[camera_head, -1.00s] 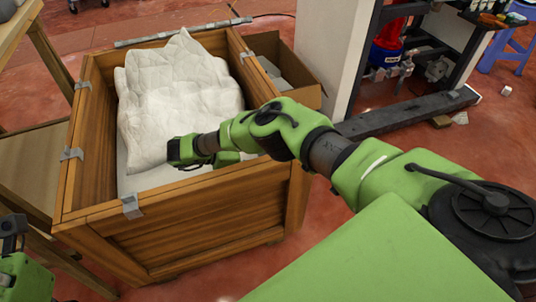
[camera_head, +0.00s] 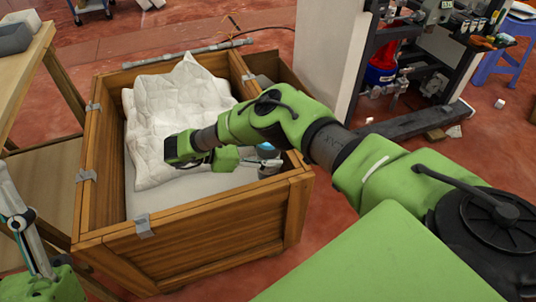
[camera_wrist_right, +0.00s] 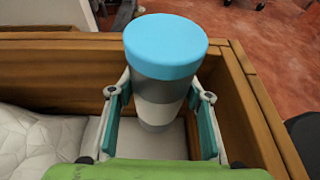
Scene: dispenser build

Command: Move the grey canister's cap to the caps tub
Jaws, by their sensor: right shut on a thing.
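The grey canister (camera_wrist_right: 160,95) stands upright in the right wrist view, with a white band low on its side. Its light-blue cap (camera_wrist_right: 165,45) is on top. My right gripper (camera_wrist_right: 160,118) is shut on the canister's body below the cap, one finger on each side. In the head view the canister's blue cap (camera_head: 267,149) shows at the right end of the wooden crate, partly hidden by my right gripper (camera_head: 262,158). My left gripper (camera_head: 14,212) is at the left edge, cut off, its fingertips unclear. I cannot make out a caps tub.
The wooden crate (camera_head: 190,249) has high walls and metal corner brackets. A white quilted cloth (camera_head: 175,105) fills much of it. A brown box (camera_head: 277,68) adjoins its back right. A wooden table (camera_head: 22,75) stands at left, and a dark metal frame (camera_head: 400,124) at right.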

